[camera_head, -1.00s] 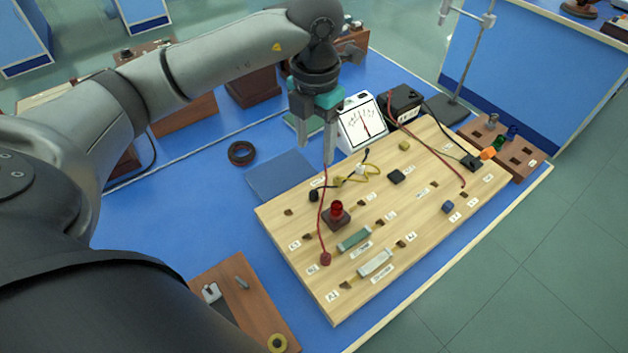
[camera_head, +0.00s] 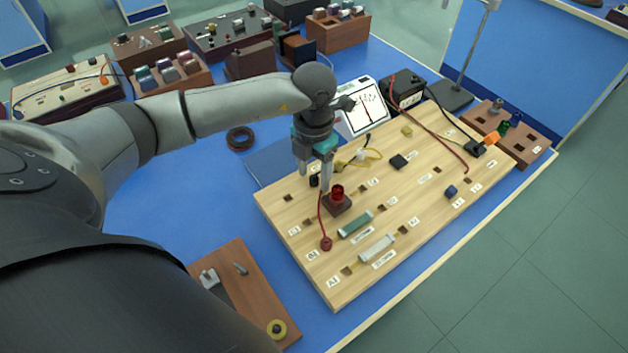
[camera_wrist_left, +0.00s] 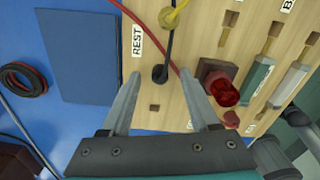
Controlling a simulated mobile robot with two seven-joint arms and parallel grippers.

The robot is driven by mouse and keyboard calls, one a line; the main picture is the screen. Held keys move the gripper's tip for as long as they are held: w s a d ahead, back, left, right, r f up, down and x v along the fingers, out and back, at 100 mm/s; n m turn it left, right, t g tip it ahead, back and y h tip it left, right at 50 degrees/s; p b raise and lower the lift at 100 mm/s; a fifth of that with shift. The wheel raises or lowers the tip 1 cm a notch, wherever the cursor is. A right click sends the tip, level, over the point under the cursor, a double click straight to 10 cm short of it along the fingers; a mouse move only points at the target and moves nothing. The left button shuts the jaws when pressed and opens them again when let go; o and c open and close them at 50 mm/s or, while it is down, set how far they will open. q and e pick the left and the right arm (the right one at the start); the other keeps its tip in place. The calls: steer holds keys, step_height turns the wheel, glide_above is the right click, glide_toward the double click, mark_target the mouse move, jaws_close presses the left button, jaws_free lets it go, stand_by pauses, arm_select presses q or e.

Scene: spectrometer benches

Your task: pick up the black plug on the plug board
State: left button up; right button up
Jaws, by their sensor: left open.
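The black plug (camera_wrist_left: 160,73) stands on the wooden plug board (camera_wrist_left: 192,52) beside the REST label, with a black cable running from it. In the head view the black plug (camera_head: 314,181) shows partly between my left fingers. My left gripper (camera_head: 314,181) is open above the board's left rear part. In the left wrist view the fingertips of my left gripper (camera_wrist_left: 161,74) lie on either side of the plug, with gaps at both sides. I cannot tell how far above it they are. My right gripper is not in view.
A red lamp on a brown base (camera_head: 338,199) stands close to the right finger. A red cable runs to a red plug (camera_head: 326,243). A yellow plug (camera_wrist_left: 175,18) and cable lie nearby. A meter (camera_head: 362,108) stands behind the board. A blue mat (camera_wrist_left: 82,55) lies left.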

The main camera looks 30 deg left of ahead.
arm_select(q)
steer(key=shift+f, duration=0.1)
steer(key=shift+c, duration=0.4)
jaws_close()
